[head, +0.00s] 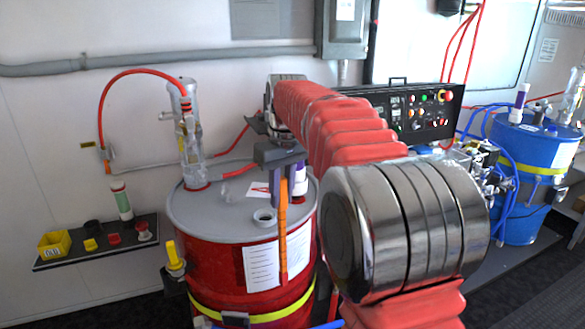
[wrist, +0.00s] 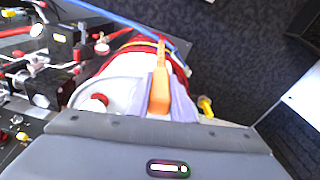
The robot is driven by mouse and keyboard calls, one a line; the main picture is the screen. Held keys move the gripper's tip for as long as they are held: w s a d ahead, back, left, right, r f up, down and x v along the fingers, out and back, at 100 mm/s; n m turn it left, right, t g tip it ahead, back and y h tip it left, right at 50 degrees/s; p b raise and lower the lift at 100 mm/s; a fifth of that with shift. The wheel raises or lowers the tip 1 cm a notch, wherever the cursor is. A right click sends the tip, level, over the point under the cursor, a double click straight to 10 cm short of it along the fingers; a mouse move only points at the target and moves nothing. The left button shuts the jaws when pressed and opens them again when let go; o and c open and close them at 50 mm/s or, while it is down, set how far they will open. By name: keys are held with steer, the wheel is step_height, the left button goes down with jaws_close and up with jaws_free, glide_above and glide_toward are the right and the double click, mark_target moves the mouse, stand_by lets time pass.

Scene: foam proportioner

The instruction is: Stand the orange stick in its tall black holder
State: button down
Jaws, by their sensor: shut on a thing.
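The orange stick (head: 283,238) hangs nearly upright below my gripper (head: 281,172), in front of the red drum (head: 222,262). In the wrist view the stick (wrist: 159,90) lies between the two pale fingers of my gripper (wrist: 160,98), which is shut on it. Its lower end shows near the drum's front side, beside white paper labels. I cannot tell from these views whether it touches the drum. A dark holder (head: 172,284) with a yellow-handled thing (head: 174,255) is at the drum's left side. I cannot pick out a tall black holder for the stick with certainty.
A wall shelf (head: 95,245) at left holds small items. A black control panel (head: 420,108) and a blue drum (head: 525,170) are at right.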

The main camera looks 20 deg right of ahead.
steer(key=a+f+m, duration=0.1)
steer(key=a+f, duration=0.3)
steer(key=f, duration=0.5)
steer(key=a+f+m, duration=0.1)
steer(key=a+f, duration=0.3)
steer(key=f, duration=0.5)
steer(key=shift+s+a+f, duration=0.15)
steer(key=shift+s+a, duration=0.2)
steer(key=shift+s, duration=0.05)
